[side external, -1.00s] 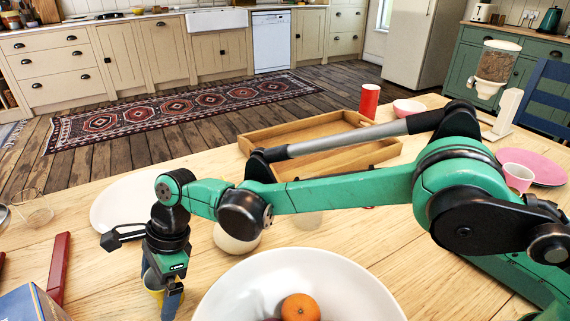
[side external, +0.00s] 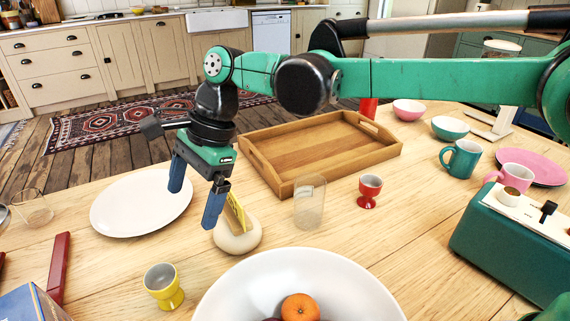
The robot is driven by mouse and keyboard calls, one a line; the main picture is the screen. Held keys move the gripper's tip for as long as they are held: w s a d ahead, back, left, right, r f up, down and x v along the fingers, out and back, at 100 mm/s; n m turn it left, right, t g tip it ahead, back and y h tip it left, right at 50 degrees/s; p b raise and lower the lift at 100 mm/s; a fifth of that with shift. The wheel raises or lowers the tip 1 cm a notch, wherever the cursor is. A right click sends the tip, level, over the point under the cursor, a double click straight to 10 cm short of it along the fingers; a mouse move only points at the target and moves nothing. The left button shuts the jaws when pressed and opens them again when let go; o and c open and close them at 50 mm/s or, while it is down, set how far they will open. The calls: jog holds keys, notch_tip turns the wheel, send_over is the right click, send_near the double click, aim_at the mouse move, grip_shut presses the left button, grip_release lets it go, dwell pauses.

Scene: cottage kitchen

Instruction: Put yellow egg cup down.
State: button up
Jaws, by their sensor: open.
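The yellow egg cup (side external: 164,287) stands upright on the wooden table at the front left, left of the large white bowl. My gripper (side external: 193,206) is open and empty. It hangs above the table, up and to the right of the egg cup and clear of it. Its blue fingers are spread apart, in front of the white plate's right edge and near a round cream holder.
A white plate (side external: 140,208) lies behind the egg cup. A cream holder with a yellow card (side external: 237,236), a clear glass (side external: 310,203), a red egg cup (side external: 370,191) and a wooden tray (side external: 300,150) stand to the right. A white bowl with fruit (side external: 240,297) is in front.

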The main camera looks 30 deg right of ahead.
jog(key=s+d+r+n+t+h, duration=0.1)
jog(key=s+d+r+n+t, duration=0.15)
jog(key=d, duration=0.55)
jog(key=s+d+r+n+t+h, duration=0.15)
jog(key=d+n, duration=0.25)
jog(key=d, duration=0.4)
jog(key=s+d+f+n+t+h, duration=0.1)
jog(key=s+d+f+n, duration=0.1)
jog(key=s+d+n, duration=0.1)
jog(key=s+d+f+n+t+h, duration=0.1)
jog(key=s+d+f+n+t, duration=0.1)
jog(key=d, duration=0.6)
jog(key=shift+s+d+f+n, duration=0.15)
jog(key=shift+s+f+n, duration=0.35)
jog(key=shift+s+n, duration=0.65)
jog(key=shift+w, duration=0.2)
